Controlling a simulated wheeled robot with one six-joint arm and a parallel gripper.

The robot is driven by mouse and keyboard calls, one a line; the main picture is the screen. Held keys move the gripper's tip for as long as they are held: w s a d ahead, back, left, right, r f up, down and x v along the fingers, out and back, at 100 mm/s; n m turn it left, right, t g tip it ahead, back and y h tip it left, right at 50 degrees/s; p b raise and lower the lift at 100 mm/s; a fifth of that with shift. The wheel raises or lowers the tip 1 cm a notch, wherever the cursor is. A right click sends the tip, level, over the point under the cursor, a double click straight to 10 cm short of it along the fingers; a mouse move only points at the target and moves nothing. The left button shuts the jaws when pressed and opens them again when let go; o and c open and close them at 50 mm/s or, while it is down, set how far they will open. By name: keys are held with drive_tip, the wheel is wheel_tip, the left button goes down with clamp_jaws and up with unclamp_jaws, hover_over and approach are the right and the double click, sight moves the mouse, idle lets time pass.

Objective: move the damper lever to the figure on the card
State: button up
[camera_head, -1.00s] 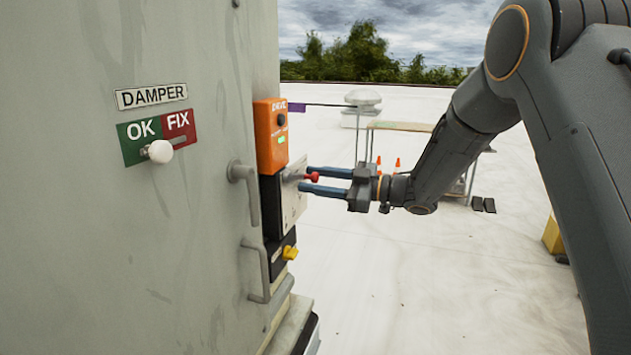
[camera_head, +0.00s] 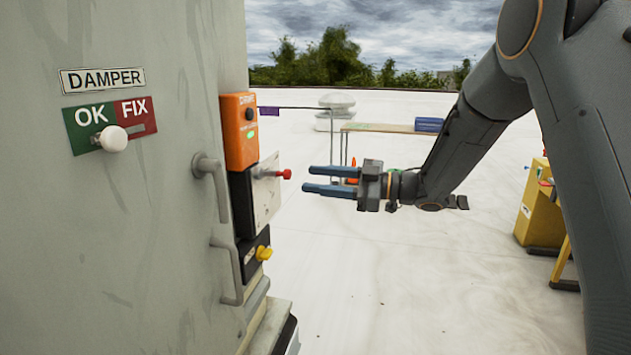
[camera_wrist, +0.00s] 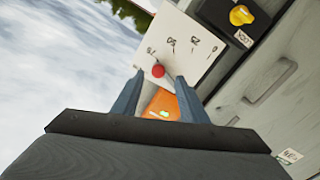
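The damper lever ends in a red knob (camera_head: 286,174) and stands out from a white scale plate (camera_head: 268,197) on the side of the grey cabinet. In the wrist view the red knob (camera_wrist: 158,71) appears between my fingertips, with figures including 75, 50 and 25 printed on the plate (camera_wrist: 180,29). The knob is nearest the 75 end; the exact setting is unclear. My gripper (camera_head: 306,179) is open and empty, a short gap to the right of the knob, fingers pointing at it. I cannot make out a card with a figure.
An orange box (camera_head: 240,130) sits above the plate, and a yellow knob (camera_head: 263,253) on a black box below. Handles (camera_head: 215,185) and a white OK/FIX knob (camera_head: 113,138) project from the cabinet. Open roof lies right; a yellow stand (camera_head: 537,215) is farther right.

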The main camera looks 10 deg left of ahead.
sight(274, 174)
drive_tip(key=c, duration=0.3)
drive_tip(key=shift+w+d+r, duration=0.1)
drive_tip(key=shift+d+r, duration=0.1)
drive_tip(key=shift+r, duration=0.15)
drive_tip(key=c, duration=0.4)
drive_tip(key=d+r+m, duration=0.1)
drive_tip(key=r, duration=0.1)
drive_tip(key=d+r+m, duration=0.2)
drive_tip(key=d+r+m+h, duration=0.1)
drive_tip(key=d+r+m, duration=0.1)
drive_tip(key=r, duration=0.1)
drive_tip(key=shift+w+d, duration=0.1)
drive_tip(key=shift+w, duration=0.2)
clamp_jaws()
drive_tip(key=a+f+m+p, duration=0.1)
drive_tip(key=a+f+p, duration=0.3)
drive_tip(key=a, duration=0.6)
drive_tip(key=shift+w+f, duration=0.15)
